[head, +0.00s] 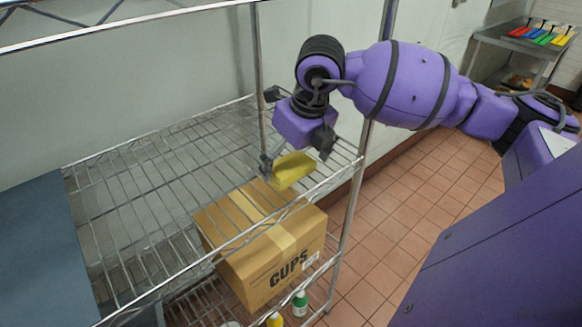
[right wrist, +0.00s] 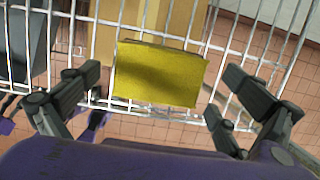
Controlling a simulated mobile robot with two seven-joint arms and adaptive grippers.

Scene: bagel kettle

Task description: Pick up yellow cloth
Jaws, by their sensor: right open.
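The yellow cloth (head: 292,170) is a small, flat-looking block on the wire shelf near its right end in the head view. My right gripper (head: 294,160) is above and beside the cloth, pointing down, with its fingers spread. In the right wrist view the cloth (right wrist: 160,74) lies on the wires between and ahead of the two open fingertips (right wrist: 155,95); neither finger appears to touch it. My left gripper is not in view.
The wire shelf (head: 150,175) is mostly bare. A cardboard box marked CUPS (head: 265,265) stands below it, with bottles (head: 300,303) beside the box. A shelf post (head: 352,200) stands close to my right gripper. A blue-grey panel (head: 38,250) is at left.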

